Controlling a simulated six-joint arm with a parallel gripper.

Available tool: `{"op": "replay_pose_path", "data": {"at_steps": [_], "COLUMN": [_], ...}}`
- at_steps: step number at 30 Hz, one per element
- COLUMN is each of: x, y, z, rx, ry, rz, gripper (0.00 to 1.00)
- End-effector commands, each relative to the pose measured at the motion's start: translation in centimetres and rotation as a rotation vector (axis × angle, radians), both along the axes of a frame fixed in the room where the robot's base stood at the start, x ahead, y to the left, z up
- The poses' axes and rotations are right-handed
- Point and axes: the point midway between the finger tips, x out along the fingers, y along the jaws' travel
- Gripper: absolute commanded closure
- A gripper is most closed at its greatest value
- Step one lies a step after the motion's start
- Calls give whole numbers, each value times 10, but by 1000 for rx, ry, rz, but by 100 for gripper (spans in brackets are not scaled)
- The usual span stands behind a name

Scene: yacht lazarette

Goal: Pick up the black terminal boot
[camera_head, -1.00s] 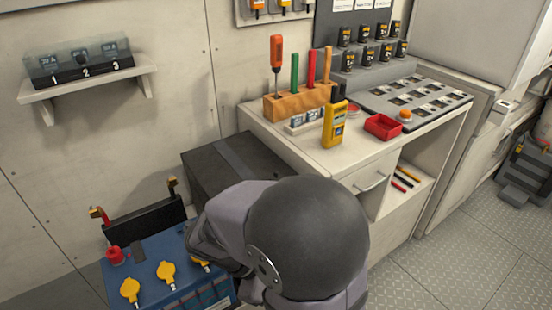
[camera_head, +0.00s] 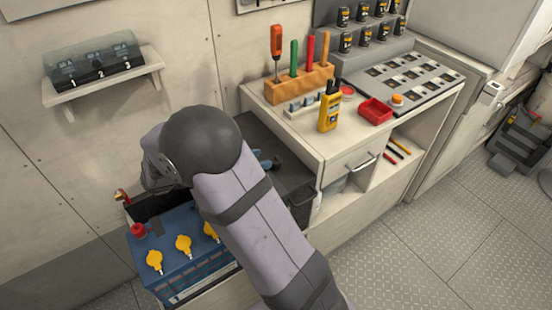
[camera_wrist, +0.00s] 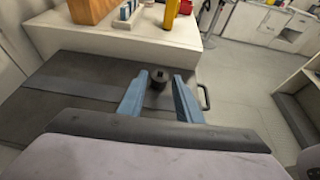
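The black terminal boot (camera_wrist: 158,77) shows in the wrist view as a small, dark, round piece with a narrower top, over the dark grey box lid. My gripper (camera_wrist: 160,88) has its two blue fingers apart, with the boot between or just beyond their tips. I cannot tell whether they touch it. In the head view my gripper (camera_head: 266,160) shows only as a bit of blue above the box (camera_head: 285,185); my arm hides the rest, and the boot is not visible there.
A blue battery (camera_head: 180,270) with yellow caps and a red boot (camera_head: 138,230) stands left of my arm. Right of the box is a workbench (camera_head: 320,150) with a wooden tool block (camera_head: 300,85), a yellow meter (camera_head: 329,112) and a red tray (camera_head: 375,110). The box has a side handle (camera_wrist: 204,97).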

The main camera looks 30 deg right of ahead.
Motion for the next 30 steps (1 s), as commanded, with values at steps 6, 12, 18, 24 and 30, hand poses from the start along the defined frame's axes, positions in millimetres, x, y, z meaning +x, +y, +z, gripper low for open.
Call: {"op": "replay_pose_path", "data": {"at_steps": [6, 12, 18, 24, 30], "x": [-1, 0, -1, 0, 1], "y": [-16, -20, -37, -59, -66], "z": [-7, -9, -17, -27, -30], "rx": [0, 1, 0, 1, 1], "ry": [0, -1, 2, 0, -1], "rz": [-4, -4, -8, -7, -4], "gripper": [69, 69, 69, 69, 69]}}
